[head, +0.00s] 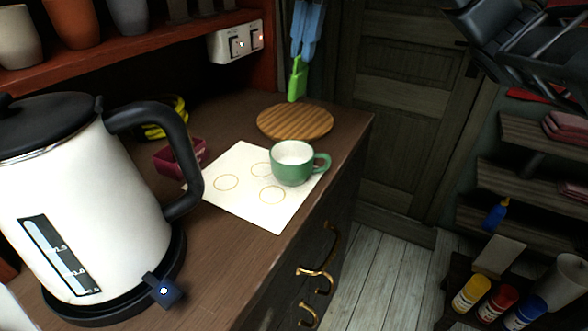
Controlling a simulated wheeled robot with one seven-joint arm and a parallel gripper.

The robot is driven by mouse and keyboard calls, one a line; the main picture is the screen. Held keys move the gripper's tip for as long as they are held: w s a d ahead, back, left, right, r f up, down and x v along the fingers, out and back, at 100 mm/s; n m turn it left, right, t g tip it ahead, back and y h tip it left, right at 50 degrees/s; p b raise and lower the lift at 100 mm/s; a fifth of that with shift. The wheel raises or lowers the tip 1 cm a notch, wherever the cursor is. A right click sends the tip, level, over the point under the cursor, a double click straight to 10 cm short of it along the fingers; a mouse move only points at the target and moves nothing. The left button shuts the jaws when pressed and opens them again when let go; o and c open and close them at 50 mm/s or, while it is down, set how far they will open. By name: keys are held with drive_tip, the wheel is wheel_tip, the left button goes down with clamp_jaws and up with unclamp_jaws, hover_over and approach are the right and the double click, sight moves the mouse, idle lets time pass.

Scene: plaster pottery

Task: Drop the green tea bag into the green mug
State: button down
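The green mug (292,164) stands upright on the counter, on the right edge of a white sheet, with its handle to the right and a pale inside. I cannot make out a green tea bag for certain. A small bright green piece (298,79) shows below blue strips behind the counter, and I cannot tell what it is. A dark mechanical part of mine (520,50) is at the top right, well apart from the mug. I cannot make out fingertips on it, or whether it holds anything.
A white kettle (85,190) with a black handle fills the left. A small dark red dish (181,156) sits behind the paper sheet (240,203). A round wooden board (295,122) lies behind the mug. Shelves (545,132) stand at right; the counter's front right is clear.

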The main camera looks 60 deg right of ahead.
sight(305, 69)
wheel_tip(305, 69, down, 5)
drive_tip(key=b, duration=0.4)
drive_tip(key=c, duration=1.2)
unclamp_jaws()
drive_tip(key=shift+c, duration=0.2)
wheel_tip(305, 69, up, 8)
drive_tip(key=s, duration=0.1)
drive_tip(key=shift+d+f, duration=0.15)
drive_tip(key=shift+d, duration=0.3)
